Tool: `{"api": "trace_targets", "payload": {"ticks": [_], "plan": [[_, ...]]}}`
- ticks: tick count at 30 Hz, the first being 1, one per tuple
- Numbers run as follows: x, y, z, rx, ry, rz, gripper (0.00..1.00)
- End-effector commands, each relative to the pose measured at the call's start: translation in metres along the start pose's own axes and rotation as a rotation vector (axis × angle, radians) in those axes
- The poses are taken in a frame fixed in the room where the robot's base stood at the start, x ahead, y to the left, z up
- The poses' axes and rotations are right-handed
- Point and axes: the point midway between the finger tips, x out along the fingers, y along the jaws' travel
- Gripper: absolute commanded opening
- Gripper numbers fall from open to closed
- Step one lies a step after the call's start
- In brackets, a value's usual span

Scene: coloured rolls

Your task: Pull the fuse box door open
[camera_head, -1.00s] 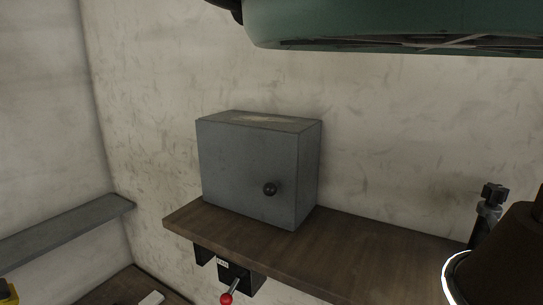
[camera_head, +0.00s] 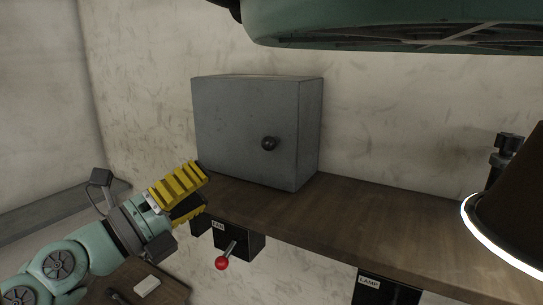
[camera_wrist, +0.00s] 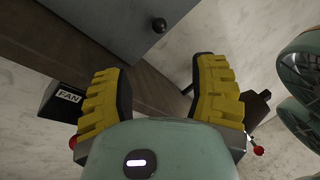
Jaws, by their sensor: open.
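The grey fuse box (camera_head: 225,135) stands on a wooden shelf against the wall, with its door shut. A dark round knob (camera_head: 269,143) sits on the right part of the door. The box (camera_wrist: 115,22) and its knob (camera_wrist: 159,25) also show at the top of the wrist view. My gripper (camera_head: 198,190) with yellow ridged fingers is to the lower left of the box, near the shelf's left front edge. In the wrist view my gripper (camera_wrist: 163,85) is open and empty, and the knob lies beyond the fingertips, apart from them.
The wooden shelf (camera_head: 340,215) carries the box and has clear room to its right. A lever with a red ball (camera_head: 221,263) hangs under the shelf by the FAN label (camera_wrist: 68,96). A dark lamp (camera_head: 510,200) stands at the right. A green fan (camera_head: 400,25) hangs above.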

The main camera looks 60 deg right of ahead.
Motion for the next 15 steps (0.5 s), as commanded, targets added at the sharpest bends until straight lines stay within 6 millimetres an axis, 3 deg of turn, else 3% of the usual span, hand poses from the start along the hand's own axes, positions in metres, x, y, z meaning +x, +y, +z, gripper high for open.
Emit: {"api": "trace_targets", "payload": {"ticks": [15], "plan": [[0.052,-0.003,0.001,0.001,0.005,-0.001,0.59]]}}
